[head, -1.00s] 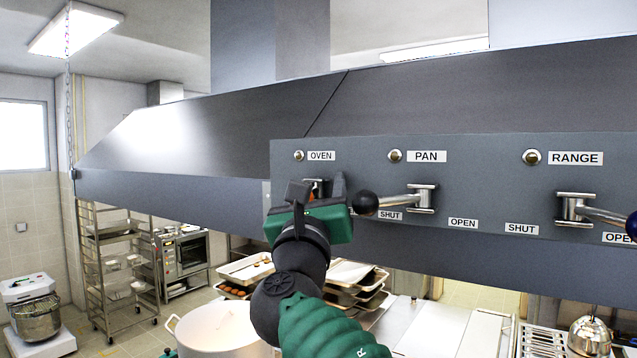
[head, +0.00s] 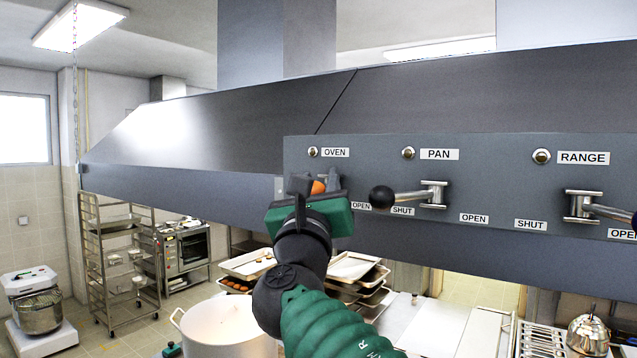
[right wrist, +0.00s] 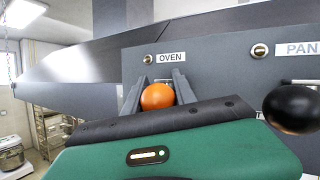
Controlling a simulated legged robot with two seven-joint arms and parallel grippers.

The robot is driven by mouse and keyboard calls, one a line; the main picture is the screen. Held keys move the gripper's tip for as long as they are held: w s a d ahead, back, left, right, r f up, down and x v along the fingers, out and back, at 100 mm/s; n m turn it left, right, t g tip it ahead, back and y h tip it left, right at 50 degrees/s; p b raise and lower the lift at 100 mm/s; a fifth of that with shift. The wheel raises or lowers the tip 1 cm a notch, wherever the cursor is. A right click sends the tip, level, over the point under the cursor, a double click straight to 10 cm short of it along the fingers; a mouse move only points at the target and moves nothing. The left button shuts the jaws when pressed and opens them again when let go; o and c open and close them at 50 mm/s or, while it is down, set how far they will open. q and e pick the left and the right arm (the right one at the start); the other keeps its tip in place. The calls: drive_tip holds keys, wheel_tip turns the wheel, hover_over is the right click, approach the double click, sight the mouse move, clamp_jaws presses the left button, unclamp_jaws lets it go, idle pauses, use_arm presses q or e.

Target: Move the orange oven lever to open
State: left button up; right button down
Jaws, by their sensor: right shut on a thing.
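The orange oven lever shows as an orange ball knob (right wrist: 158,96) in the right wrist view, below the OVEN label (right wrist: 171,57). It sits between the two fingers of my right gripper (right wrist: 156,92), which is shut on it. In the head view a bit of the orange knob (head: 319,187) shows between the fingertips of my right gripper (head: 316,186), at the left part of the grey panel (head: 470,190). The lever's shaft and bracket are mostly hidden by my gripper. An OPEN label (head: 361,205) shows just right of the gripper. My left gripper is not in view.
Close to the right stands the PAN lever with a black knob (head: 382,197), and farther right the RANGE lever (head: 583,206). A large pot (head: 225,330) and trays (head: 247,264) stand below the hood. The panel's left end is near my gripper.

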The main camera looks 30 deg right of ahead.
drive_tip(key=shift+s+d, duration=0.1)
drive_tip(key=shift+d, duration=0.05)
idle(0.5)
drive_tip(key=shift+s+d+f+t+y+b, duration=0.15)
drive_tip(key=shift+t+y+b, duration=0.2)
drive_tip(key=shift+b, duration=0.45)
drive_tip(key=shift+s+d+r+n+y, duration=0.15)
drive_tip(key=shift+r+n+y, duration=0.05)
drive_tip(key=shift+n+y, duration=0.1)
drive_tip(key=c, duration=1.4)
unclamp_jaws()
drive_tip(key=o, duration=0.4)
drive_tip(key=shift+w+d+f, duration=0.1)
drive_tip(key=shift+w+d, duration=0.05)
drive_tip(key=shift+w, duration=0.1)
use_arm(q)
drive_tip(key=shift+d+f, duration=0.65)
use_arm(e)
drive_tip(key=shift+w+d+f, duration=0.1)
drive_tip(key=shift+d, duration=0.1)
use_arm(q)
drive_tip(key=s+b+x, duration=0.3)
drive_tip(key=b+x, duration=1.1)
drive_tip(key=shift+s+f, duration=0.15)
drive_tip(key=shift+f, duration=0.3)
use_arm(e)
drive_tip(key=v, duration=1.6)
drive_tip(key=shift+a+f, duration=0.1)
drive_tip(key=shift+f, duration=0.25)
